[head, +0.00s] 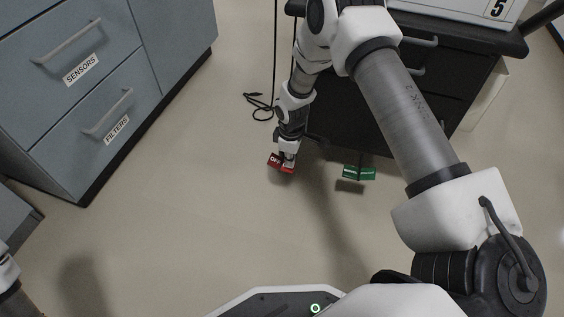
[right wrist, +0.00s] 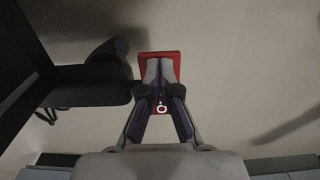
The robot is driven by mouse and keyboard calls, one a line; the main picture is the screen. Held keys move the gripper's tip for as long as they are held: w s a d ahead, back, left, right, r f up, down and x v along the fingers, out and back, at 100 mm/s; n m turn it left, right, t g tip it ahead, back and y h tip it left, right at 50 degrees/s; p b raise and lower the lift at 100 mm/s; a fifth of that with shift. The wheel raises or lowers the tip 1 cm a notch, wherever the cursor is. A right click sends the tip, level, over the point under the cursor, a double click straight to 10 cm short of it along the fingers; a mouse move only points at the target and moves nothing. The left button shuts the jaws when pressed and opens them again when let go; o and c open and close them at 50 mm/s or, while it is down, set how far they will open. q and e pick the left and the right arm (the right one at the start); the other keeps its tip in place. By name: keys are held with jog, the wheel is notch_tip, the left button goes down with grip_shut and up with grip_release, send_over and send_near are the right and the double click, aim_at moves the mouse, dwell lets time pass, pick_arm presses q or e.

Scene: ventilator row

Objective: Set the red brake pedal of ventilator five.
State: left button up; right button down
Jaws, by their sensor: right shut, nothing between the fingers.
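The red brake pedal (head: 274,161), with white OFF lettering on its left part, sits low at the near left corner of the dark cart (head: 345,118) marked 5. My right gripper (head: 289,158) reaches down to it, and its fingertips overlap the pedal's top in the head view. In the right wrist view the shut, empty fingers (right wrist: 160,72) lie over the middle of the red pedal (right wrist: 177,70), hiding part of it. I cannot tell whether they touch it or hover just above. My left gripper is not in view; only a bit of my left arm shows at the lower left edge.
A green pedal (head: 359,173) sits to the right of the red one at the cart's base. A black cable (head: 260,106) lies on the floor left of the cart. Blue-grey drawers (head: 110,85) labelled SENSORS and FILTERS stand at left. The floor between is clear.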

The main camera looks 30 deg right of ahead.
notch_tip(320, 180, up, 7)
jog(key=p, duration=0.6)
jog(key=shift+f, duration=0.1)
jog(key=shift+s, duration=0.1)
